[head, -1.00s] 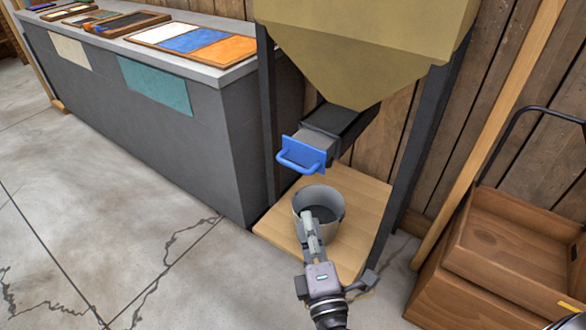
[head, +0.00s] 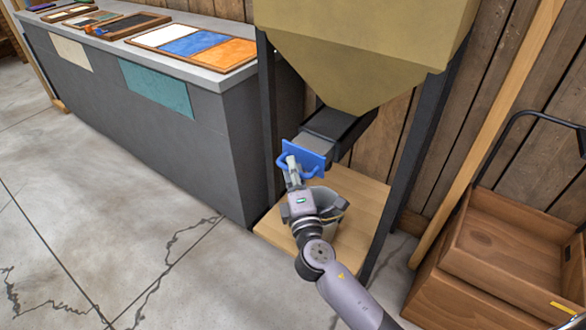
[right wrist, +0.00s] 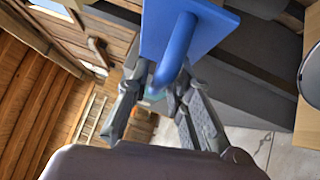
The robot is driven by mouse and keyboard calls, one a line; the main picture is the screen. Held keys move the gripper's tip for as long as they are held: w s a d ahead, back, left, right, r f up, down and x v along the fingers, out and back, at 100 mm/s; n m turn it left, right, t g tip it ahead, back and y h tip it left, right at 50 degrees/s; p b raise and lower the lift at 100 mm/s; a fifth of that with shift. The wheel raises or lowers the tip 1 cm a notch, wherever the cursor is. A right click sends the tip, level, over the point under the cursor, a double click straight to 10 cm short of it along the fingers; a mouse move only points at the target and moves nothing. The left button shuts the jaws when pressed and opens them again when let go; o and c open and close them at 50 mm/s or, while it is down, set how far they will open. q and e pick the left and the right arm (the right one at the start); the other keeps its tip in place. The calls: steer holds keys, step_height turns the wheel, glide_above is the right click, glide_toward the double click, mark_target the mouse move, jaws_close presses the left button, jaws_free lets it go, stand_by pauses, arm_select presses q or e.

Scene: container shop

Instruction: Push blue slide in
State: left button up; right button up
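The blue slide (head: 313,151) is a flat plate with a bar handle, at the mouth of the dark chute under the tan hopper (head: 365,50). It stands out from the chute, with a grey part showing behind the plate. My right gripper (head: 291,165) is at the handle's left part. In the right wrist view the slide (right wrist: 215,35) is close, and its handle runs down between the spread fingers of my right gripper (right wrist: 160,105). The fingers look apart around the handle; firm contact is not clear. My left gripper is not in view.
A grey bucket (head: 338,212) stands on the wooden base (head: 365,200) below the chute, partly hidden by my right gripper. Dark posts flank the hopper. A grey counter (head: 190,130) is at left, a wooden crate (head: 510,240) at right. The concrete floor at left is clear.

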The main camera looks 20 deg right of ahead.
steer(key=shift+w, duration=0.1)
jaws_close()
stand_by(0.7)
